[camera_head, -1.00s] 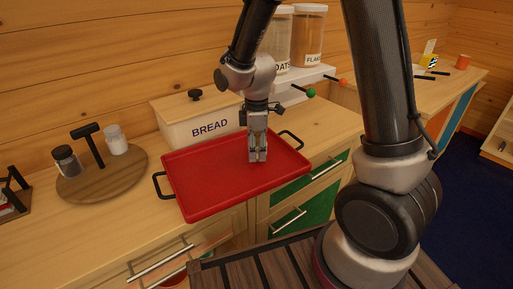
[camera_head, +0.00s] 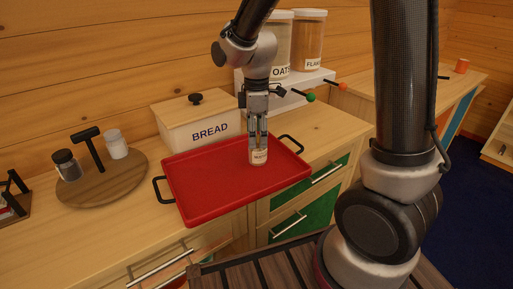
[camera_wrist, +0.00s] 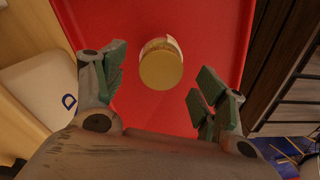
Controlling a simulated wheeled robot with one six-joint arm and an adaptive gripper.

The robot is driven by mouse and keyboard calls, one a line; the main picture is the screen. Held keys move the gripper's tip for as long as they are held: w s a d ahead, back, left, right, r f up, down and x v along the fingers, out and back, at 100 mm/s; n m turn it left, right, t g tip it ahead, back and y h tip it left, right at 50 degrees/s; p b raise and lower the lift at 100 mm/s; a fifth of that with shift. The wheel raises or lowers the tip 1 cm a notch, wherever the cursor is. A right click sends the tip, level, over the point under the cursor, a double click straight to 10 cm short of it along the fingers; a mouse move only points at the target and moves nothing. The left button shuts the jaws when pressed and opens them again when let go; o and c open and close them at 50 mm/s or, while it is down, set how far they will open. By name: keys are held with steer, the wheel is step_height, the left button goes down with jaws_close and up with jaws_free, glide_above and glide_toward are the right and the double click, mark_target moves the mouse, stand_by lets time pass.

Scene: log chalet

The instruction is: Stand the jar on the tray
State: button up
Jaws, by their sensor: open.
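The small jar (camera_head: 258,156), with a pale label and a tan lid, stands upright on the red tray (camera_head: 205,190), toward its right part. In the wrist view the jar (camera_wrist: 161,66) shows from above, its round lid facing me, with red tray (camera_wrist: 200,25) around it. My gripper (camera_head: 258,142) is above the jar, pointing down. In the wrist view its two fingers (camera_wrist: 160,92) are spread wide, with the jar between and beyond them and a gap on each side. The jar's underside is hidden.
A white bread bin (camera_head: 200,127) stands behind the tray. A round wooden board (camera_head: 103,183) with two shakers is at the left. Canisters (camera_head: 308,42) stand on a white shelf behind, near green and orange knobs. Bare counter lies right of the tray.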

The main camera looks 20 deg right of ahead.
step_height(320, 180, up, 5)
steer(key=shift+r, duration=0.1)
steer(key=shift+s+d+r, duration=0.1)
steer(key=shift+d+r, duration=0.05)
steer(key=shift+r, duration=0.05)
steer(key=s+d+r+m+t, duration=0.2)
steer(key=s+d+r+m, duration=0.2)
steer(key=s+d+m, duration=0.3)
steer(key=s+d+r+m+t, duration=0.2)
steer(key=s+d+r+m, duration=0.3)
steer(key=s+d+m, duration=0.3)
steer(key=s, duration=0.4)
steer(key=shift+r, duration=0.1)
stand_by(0.4)
